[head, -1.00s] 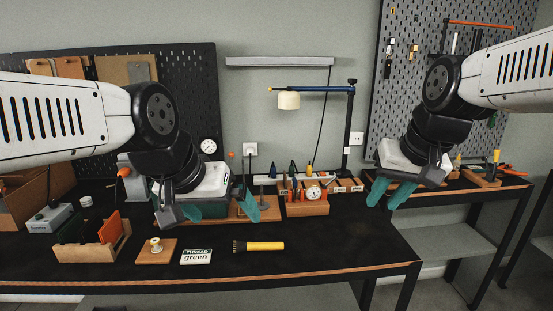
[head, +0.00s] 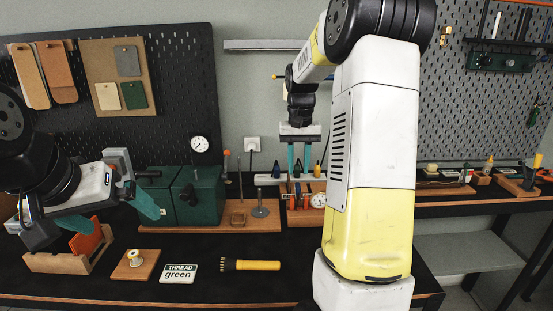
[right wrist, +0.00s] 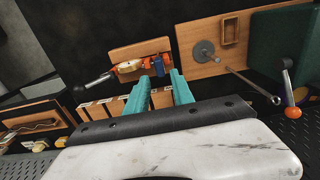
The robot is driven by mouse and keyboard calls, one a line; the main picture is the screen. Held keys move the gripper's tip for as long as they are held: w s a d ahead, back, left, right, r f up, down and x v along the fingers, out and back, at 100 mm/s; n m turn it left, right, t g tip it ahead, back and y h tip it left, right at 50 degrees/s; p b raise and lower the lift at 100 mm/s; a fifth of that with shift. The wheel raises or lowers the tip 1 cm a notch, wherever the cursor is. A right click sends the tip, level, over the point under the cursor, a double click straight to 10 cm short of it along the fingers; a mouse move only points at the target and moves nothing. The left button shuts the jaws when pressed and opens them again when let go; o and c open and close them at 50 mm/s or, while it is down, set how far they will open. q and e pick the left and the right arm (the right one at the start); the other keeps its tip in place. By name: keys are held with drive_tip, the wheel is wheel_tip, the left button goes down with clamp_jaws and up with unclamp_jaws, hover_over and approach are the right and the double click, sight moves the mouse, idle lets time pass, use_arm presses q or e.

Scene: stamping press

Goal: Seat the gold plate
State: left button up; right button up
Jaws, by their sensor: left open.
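I cannot pick out the gold plate with certainty in either view. My right gripper (head: 299,166) points down over the small wooden rack (head: 297,203) at the back of the bench. In the right wrist view its teal fingers (right wrist: 158,92) are apart, with no part seen held between them. The green press (head: 200,197) stands on a wooden base (head: 215,224) that also bears a small square wooden frame (head: 238,218) and a grey disc on a post (head: 260,211). My left gripper (head: 115,222) is open and empty, left of the press. My right arm hides part of the bench.
An open wooden box (head: 62,262) with an orange piece lies under my left gripper. The press lever has an orange knob (right wrist: 299,95).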

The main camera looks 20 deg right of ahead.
sight(298, 185)
wheel_tip(298, 185, down, 6)
drive_tip(key=shift+f, duration=0.1)
clamp_jaws()
drive_tip(key=shift+r, duration=2)
drive_tip(key=shift+s, duration=0.1)
